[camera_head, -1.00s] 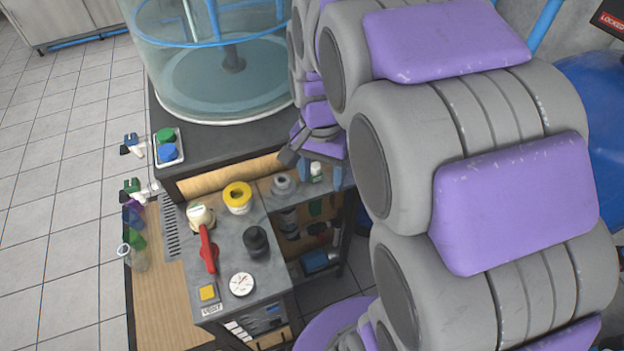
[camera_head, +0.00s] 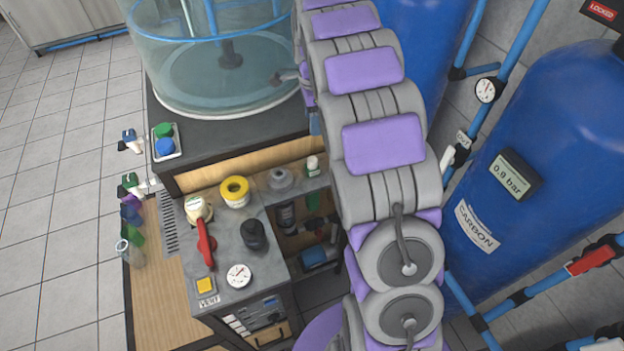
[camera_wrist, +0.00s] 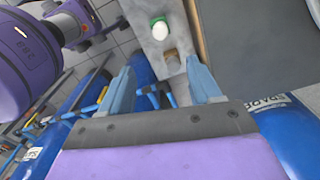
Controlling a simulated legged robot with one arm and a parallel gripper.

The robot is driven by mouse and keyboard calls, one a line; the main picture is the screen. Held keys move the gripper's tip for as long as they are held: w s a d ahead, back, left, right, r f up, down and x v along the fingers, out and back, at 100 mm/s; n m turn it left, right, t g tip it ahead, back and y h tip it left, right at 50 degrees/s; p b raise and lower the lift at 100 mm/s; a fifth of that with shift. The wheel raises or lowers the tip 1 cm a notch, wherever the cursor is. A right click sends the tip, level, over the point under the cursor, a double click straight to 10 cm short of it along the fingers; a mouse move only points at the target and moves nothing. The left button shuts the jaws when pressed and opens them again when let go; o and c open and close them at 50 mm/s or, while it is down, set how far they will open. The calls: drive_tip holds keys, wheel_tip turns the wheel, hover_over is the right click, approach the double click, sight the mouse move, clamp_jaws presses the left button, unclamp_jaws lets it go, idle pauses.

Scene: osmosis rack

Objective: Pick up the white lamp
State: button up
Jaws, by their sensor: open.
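No object is plainly a lamp. A small white-topped piece with green on it (camera_head: 312,168) stands on the grey shelf right of the control panel; I cannot tell whether it is the lamp. A similar white-and-green round piece (camera_wrist: 160,28) shows near the top of the wrist view, on a grey surface. My gripper (camera_wrist: 162,82) is open and empty, its two blue-grey fingers apart, with that piece beyond the fingertips. In the head view my arm hides most of the gripper.
The control panel (camera_head: 222,262) holds a red handle (camera_head: 205,243), a yellow ring (camera_head: 235,190), a black knob (camera_head: 254,235) and a gauge (camera_head: 238,276). A clear tank (camera_head: 222,80) stands behind. Blue tanks (camera_head: 560,150) and pipes fill the right side.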

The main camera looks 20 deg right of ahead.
drive_tip(key=b, duration=0.2)
hover_over(312, 159)
wheel_tip(312, 159, down, 10)
drive_tip(key=shift+s+d+f, duration=0.1)
drive_tip(key=shift+s+f, duration=0.05)
drive_tip(key=shift+f, duration=0.05)
drive_tip(key=shift+w+f+b, duration=0.2)
drive_tip(key=shift+f+b, duration=0.55)
drive_tip(key=shift+f, duration=2.05)
drive_tip(key=shift+c, duration=0.3)
drive_tip(key=c, duration=0.8)
drive_tip(key=shift+r, duration=0.15)
wheel_tip(312, 159, up, 28)
drive_tip(key=p, duration=0.5)
